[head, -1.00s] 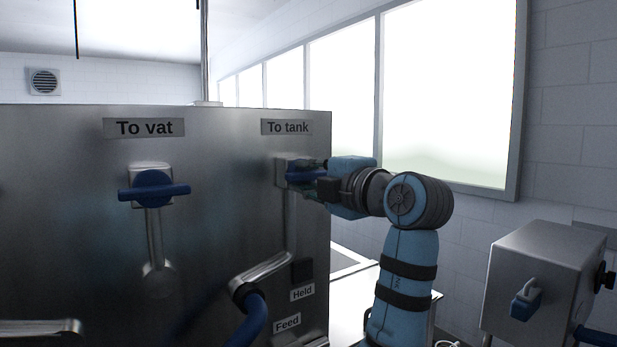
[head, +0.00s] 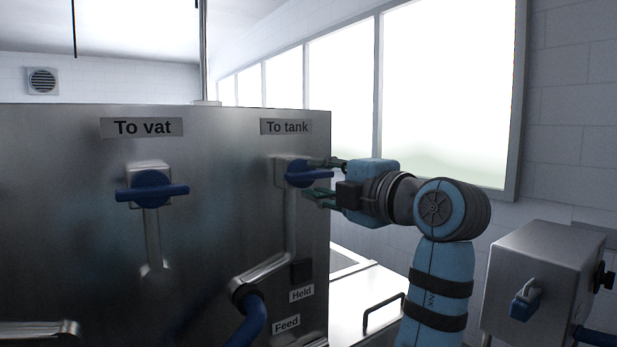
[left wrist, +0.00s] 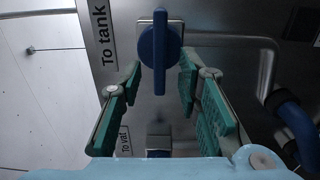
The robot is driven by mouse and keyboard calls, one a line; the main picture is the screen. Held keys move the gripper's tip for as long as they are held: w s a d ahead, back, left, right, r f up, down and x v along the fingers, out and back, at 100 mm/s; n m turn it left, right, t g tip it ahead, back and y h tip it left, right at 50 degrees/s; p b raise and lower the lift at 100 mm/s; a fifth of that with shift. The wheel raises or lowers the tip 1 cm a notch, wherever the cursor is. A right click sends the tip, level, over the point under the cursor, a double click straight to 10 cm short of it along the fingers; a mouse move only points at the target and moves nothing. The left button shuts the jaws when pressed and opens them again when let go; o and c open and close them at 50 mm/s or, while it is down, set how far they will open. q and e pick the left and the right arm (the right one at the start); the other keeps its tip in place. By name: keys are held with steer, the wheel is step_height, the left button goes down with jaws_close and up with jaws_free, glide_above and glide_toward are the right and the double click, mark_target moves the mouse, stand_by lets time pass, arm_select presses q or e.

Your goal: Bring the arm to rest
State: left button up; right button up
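The "To tank" valve has a blue handle (head: 300,174) lying level on the right of the steel panel. In the left wrist view the blue handle (left wrist: 159,60) shows ahead, between the spread green-padded fingers of the left gripper (left wrist: 160,84), with gaps on both sides. Nothing is held. My right gripper is not in view.
The "To vat" valve handle (head: 152,189) is level on the panel (head: 90,240). A bent pipe with a blue hose (head: 252,320) sits below. A steel box (head: 540,270) stands at right.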

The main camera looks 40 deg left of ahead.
arm_select(q)
steer(key=v, duration=0.3)
steer(key=shift+d, duration=0.25)
steer(key=shift+a, duration=0.2)
